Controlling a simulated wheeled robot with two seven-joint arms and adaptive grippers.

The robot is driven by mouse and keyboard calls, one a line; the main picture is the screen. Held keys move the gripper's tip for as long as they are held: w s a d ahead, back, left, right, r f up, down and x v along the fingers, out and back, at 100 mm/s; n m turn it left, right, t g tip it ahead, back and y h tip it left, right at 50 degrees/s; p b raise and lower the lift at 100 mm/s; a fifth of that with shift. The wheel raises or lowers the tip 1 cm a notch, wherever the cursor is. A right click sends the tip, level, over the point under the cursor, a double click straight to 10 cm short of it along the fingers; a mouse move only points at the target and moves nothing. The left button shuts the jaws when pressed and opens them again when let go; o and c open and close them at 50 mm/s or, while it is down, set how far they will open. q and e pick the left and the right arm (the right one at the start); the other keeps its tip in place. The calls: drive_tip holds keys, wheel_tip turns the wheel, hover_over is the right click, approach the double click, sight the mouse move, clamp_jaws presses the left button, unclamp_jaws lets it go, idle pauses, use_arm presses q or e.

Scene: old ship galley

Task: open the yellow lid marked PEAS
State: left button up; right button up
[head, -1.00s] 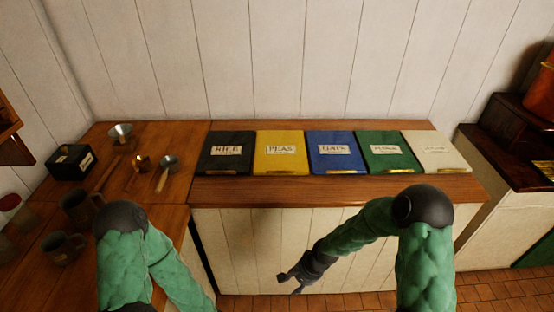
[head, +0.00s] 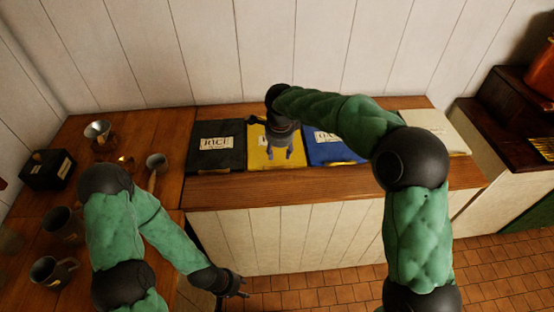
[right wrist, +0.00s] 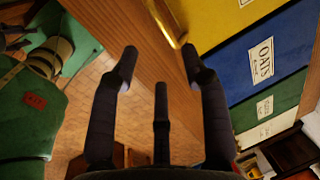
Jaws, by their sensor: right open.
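The yellow lid marked PEAS (head: 256,158) lies flat and shut in the counter, between the black RICE lid and the blue lid. My right gripper (head: 279,154) is above it and hides its label and much of its surface. In the right wrist view the gripper (right wrist: 160,55) is open and empty. The yellow lid's brass edge handle (right wrist: 168,22) shows just beyond the fingertips, in line with the gap between them; I cannot tell if they touch. My left gripper (head: 238,287) hangs low in front of the counter, too small to tell open or shut.
The black RICE lid (head: 216,143) is left of the yellow one, the blue OATS lid (head: 328,152) right of it. Further right are a green lid (right wrist: 264,108) and a cream lid (head: 437,130). Mugs and scoops stand on the left counter. A plank wall (head: 230,50) rises behind.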

sight(278, 168)
drive_tip(key=f, duration=0.3)
drive_tip(key=w+f+b, duration=0.1)
drive_tip(key=f, duration=0.2)
drive_tip(key=w+f, duration=0.1)
drive_tip(key=f, duration=0.3)
drive_tip(key=shift+b, duration=0.3)
clamp_jaws()
